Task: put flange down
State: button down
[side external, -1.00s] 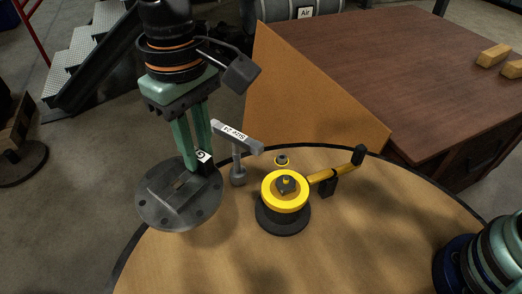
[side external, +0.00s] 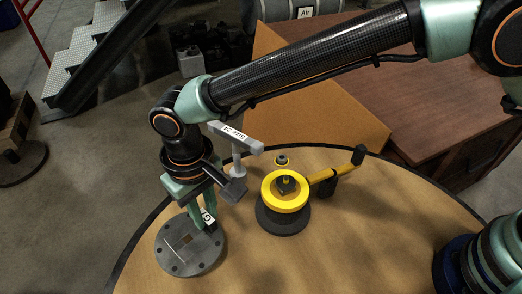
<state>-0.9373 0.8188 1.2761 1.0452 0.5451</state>
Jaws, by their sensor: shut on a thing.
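The flange (side external: 191,252) is a round grey metal disc with several bolt holes, a square centre hole and a small block with a white label on its far right side. It is low at the left part of the round wooden table (side external: 330,255). My gripper (side external: 205,222) is above the flange's far right side, its green fingers shut on the flange's block. The arm and gripper body hide part of the fingers. I cannot tell whether the flange's underside touches the table.
A grey T-shaped tool labelled "Size 24" (side external: 235,137) stands just right of my gripper. A yellow and black device (side external: 285,192) with a yellow handle (side external: 337,172) stands near the middle. A small ring-like part (side external: 282,160) lies behind it. The table's front middle is clear.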

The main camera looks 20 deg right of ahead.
jog(key=shift+f, duration=2.6)
jog(key=shift+f, duration=0.1)
jog(key=c, duration=0.8)
grip_release()
jog(key=shift+o, duration=0.2)
